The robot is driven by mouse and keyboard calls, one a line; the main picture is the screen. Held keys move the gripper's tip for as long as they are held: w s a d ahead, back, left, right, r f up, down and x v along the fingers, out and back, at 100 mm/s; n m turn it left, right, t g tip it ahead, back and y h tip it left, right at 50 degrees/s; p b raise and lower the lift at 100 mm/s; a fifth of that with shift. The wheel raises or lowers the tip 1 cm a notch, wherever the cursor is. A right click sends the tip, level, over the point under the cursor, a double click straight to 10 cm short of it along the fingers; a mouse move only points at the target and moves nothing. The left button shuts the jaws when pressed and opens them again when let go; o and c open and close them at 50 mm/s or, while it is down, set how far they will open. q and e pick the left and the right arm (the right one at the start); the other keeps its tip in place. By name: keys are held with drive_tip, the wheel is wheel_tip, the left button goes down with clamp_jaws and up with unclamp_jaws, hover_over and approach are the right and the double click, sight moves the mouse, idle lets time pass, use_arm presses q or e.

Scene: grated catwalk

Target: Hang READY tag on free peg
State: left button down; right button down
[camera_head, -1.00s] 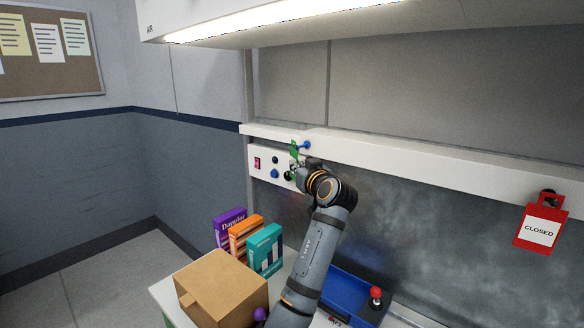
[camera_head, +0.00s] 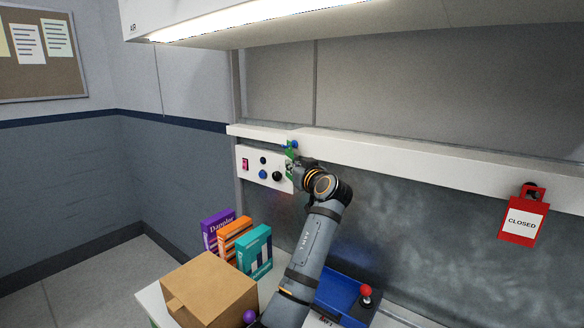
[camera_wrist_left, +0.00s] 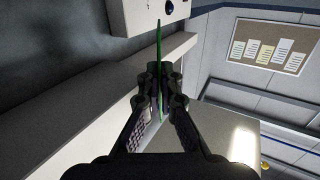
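The green tag (camera_head: 289,152) is in my left gripper (camera_head: 294,164), its lettering not readable. The left wrist view shows the tag (camera_wrist_left: 159,45) edge-on between the closed fingertips (camera_wrist_left: 160,78). In the head view the tag's upper part overlaps the blue peg (camera_head: 295,145) on the white rail. I cannot tell whether the peg passes through the tag. My right gripper is not in view.
A switch panel (camera_head: 254,176) with knobs is left of the gripper. The wall between both pegs is clear.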

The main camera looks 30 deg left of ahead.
use_arm(q)
drive_tip(key=c, duration=2.1)
unclamp_jaws()
drive_tip(key=o, duration=0.7)
drive_tip(key=shift+c, duration=0.2)
drive_tip(key=v, duration=0.7)
drive_tip(key=shift+s+d, duration=0.2)
drive_tip(key=shift+f, duration=0.1)
